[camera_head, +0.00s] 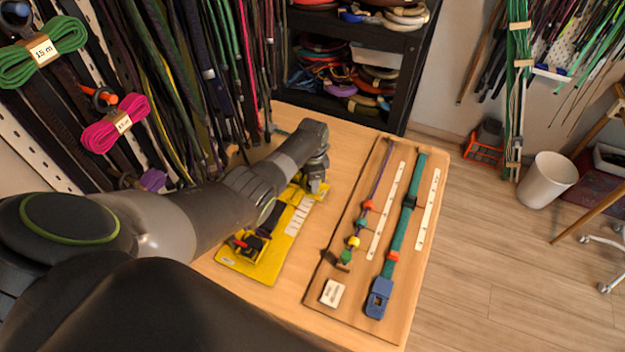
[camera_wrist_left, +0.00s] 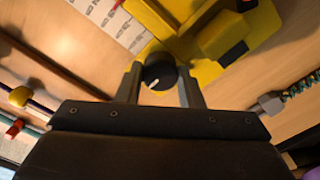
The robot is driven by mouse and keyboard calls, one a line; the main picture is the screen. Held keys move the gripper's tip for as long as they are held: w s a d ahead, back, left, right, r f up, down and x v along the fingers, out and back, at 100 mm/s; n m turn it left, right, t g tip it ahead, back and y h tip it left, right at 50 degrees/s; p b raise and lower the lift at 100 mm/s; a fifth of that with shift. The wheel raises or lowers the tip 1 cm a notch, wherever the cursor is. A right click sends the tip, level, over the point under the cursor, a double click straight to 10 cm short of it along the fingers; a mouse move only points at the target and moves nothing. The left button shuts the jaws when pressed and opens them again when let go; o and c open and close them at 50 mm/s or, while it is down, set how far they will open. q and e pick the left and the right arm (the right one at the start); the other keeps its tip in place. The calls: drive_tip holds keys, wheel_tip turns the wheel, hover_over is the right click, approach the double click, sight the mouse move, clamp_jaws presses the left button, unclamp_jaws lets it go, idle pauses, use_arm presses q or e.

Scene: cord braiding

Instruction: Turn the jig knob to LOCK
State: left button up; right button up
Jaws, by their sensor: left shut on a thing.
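The yellow jig (camera_head: 268,262) lies on the wooden table, with a white label strip along it. In the left wrist view the jig (camera_wrist_left: 205,50) fills the upper middle. Its black round knob (camera_wrist_left: 160,72) has a white pointer line that points to the lower left of that view. My left gripper (camera_wrist_left: 160,88) has one finger on each side of the knob and is shut on it. In the head view the left gripper (camera_head: 315,185) is at the jig's far end, and the knob is hidden there. Any LOCK marking is too small to tell. My right gripper is not in view.
A wooden board (camera_head: 325,262) right of the jig holds a beaded purple cord (camera_head: 376,180), a teal strap (camera_head: 400,225) with a blue buckle (camera_head: 378,297), and white strips. A small white card (camera_head: 332,293) lies at its near end. Cords hang behind the table's left side.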

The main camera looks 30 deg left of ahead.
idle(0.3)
use_arm(q)
drive_tip(key=o, duration=1)
drive_tip(key=shift+c, duration=0.2)
drive_tip(key=shift+r, duration=0.15)
drive_tip(key=shift+r, duration=0.25)
wheel_tip(320, 180, up, 5)
drive_tip(key=shift+p, duration=0.65)
wheel_tip(320, 180, up, 12)
drive_tip(key=shift+f+b, duration=0.15)
drive_tip(key=shift+b, duration=0.3)
